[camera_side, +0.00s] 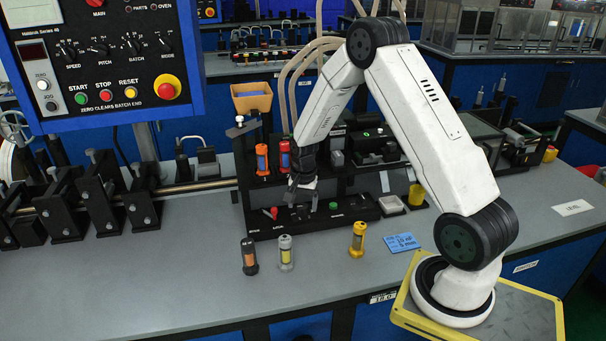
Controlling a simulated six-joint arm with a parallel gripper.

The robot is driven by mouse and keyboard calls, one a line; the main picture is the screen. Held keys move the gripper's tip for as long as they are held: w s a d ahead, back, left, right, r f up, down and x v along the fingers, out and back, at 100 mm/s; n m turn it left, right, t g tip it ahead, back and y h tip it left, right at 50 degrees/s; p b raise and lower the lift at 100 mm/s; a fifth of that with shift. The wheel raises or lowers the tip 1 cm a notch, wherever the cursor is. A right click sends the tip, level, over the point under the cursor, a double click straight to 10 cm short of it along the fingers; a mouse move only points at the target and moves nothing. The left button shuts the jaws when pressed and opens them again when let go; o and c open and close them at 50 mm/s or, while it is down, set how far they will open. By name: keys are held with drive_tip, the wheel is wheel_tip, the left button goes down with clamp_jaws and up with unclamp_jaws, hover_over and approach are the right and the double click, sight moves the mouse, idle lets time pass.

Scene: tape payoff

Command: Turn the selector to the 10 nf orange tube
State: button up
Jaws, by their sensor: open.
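My gripper (301,196) points down, open, in front of the black rack and just above its black base tray (262,232). An orange tube (262,158) with a blue window stands in the rack, left of my gripper. A red tube (284,156) stands beside it, partly behind my wrist. I cannot tell for certain which part is the selector; a small red pointed piece (272,212) lies on the base tray, left of and apart from my gripper. A blue card (402,242) on the bench seems to read 10 nF; its writing is small.
A dark tube (249,256), a grey tube (285,253) and a yellow tube (357,239) stand on the bench in front. A control panel (105,55) with knobs and buttons hangs at upper left. Black clamps (95,200) stand at left. The front left bench is clear.

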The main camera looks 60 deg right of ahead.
drive_tip(key=shift+f, duration=0.4)
clamp_jaws()
drive_tip(key=shift+n, duration=0.4)
drive_tip(key=n, duration=1.1)
idle(0.4)
